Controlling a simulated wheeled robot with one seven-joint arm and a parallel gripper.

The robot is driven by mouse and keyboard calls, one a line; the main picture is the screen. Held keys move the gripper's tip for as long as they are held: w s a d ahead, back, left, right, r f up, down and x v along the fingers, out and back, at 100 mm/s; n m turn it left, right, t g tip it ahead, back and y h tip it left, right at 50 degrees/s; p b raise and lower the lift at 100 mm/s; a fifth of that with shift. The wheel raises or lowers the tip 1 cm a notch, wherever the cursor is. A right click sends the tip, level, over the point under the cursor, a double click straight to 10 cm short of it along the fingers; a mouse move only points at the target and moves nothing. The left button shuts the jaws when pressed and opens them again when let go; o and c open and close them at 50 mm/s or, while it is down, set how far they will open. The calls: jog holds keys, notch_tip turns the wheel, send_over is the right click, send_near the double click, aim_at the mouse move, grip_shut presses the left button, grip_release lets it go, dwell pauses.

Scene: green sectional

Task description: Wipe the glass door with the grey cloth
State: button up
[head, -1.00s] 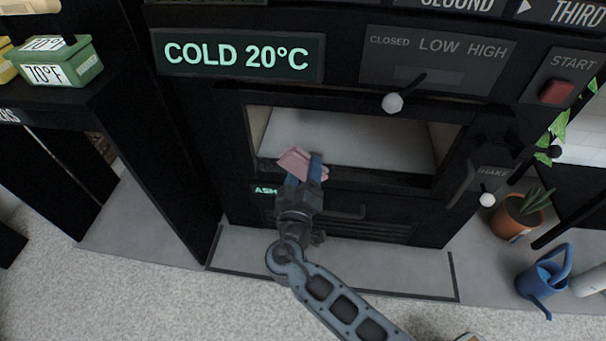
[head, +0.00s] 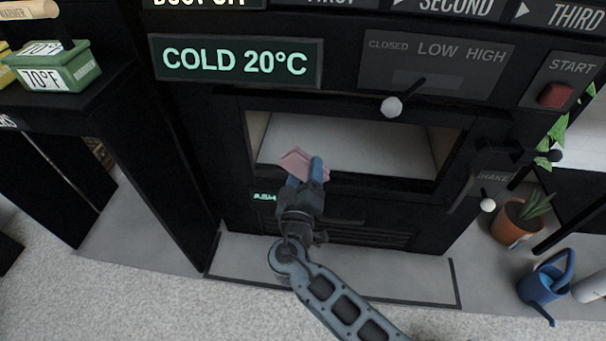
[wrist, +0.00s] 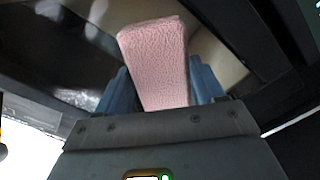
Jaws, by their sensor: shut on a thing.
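A pink cloth (head: 297,160) is held at the tip of my gripper (head: 305,172); I see no grey cloth. In the wrist view the cloth (wrist: 155,60) stands up between the two blue fingers, and the gripper (wrist: 160,92) is shut on it. The glass door (head: 375,145) is the wide window in the front of the black machine. The cloth is in front of its lower left part. I cannot tell whether it touches the glass. In the wrist view the dark pane (wrist: 85,50) shows pale marks, which may be smudges or reflections.
A knob lever (head: 392,106) sticks out above the window, and a shake lever (head: 487,205) stands at its right. A black side counter (head: 60,95) with a green box (head: 55,70) is at left. A potted plant (head: 515,222) and blue watering can (head: 545,280) stand at right.

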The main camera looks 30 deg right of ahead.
jog(key=s+d, duration=0.1)
jog(key=s+d+b, duration=0.1)
jog(key=d, duration=0.1)
jog(key=shift+f, duration=0.1)
dwell(0.3)
jog(key=w+a, duration=0.1)
jog(key=a+b, duration=0.1)
jog(key=w+a+b, duration=0.1)
jog(key=shift+w+r, duration=0.25)
jog(key=shift+w, duration=0.1)
jog(key=v, duration=0.6)
dwell(0.5)
jog(key=shift+s+f, duration=0.1)
jog(key=shift+f, duration=0.05)
